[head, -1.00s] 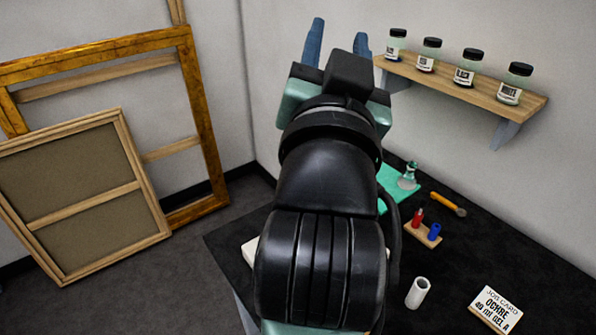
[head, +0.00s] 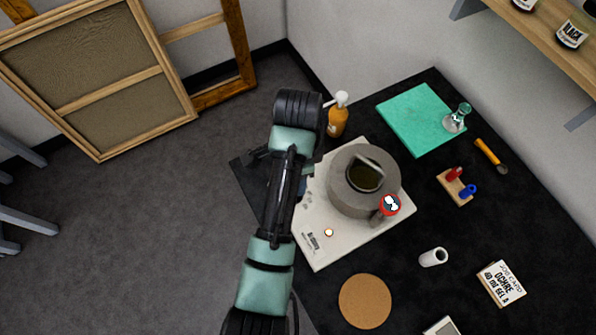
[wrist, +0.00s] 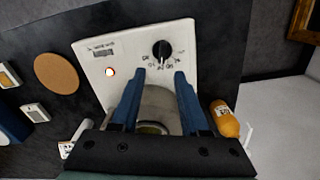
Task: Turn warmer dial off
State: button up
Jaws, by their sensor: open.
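The warmer (head: 316,250) is a pale, flat box on the black table, with a grey round pot (head: 340,195) on it. In the wrist view, the warmer's panel (wrist: 128,52) carries a black round dial (wrist: 162,50) with a white pointer mark and small printing around it. A lit orange-white lamp (wrist: 110,72) is beside the dial; it also shows in the head view (head: 328,232). My gripper (wrist: 159,75) is open, its two blue fingers pointing toward the dial, with nothing seen held. The fingertips appear just short of the dial; contact cannot be told. My arm hides the dial in the head view.
An orange pump bottle (head: 338,120) stands close behind the warmer. A cork disc (head: 365,301), a white cylinder (head: 433,257), a job card (head: 501,283) and a teal mat (head: 420,119) lie around it. The wooden shelf (head: 545,40) is at upper right.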

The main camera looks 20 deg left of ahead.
notch_tip(320, 180, down, 8)
jog(key=shift+w+a+f+p, duration=0.1)
jog(key=shift+p, duration=0.25)
grip_shut()
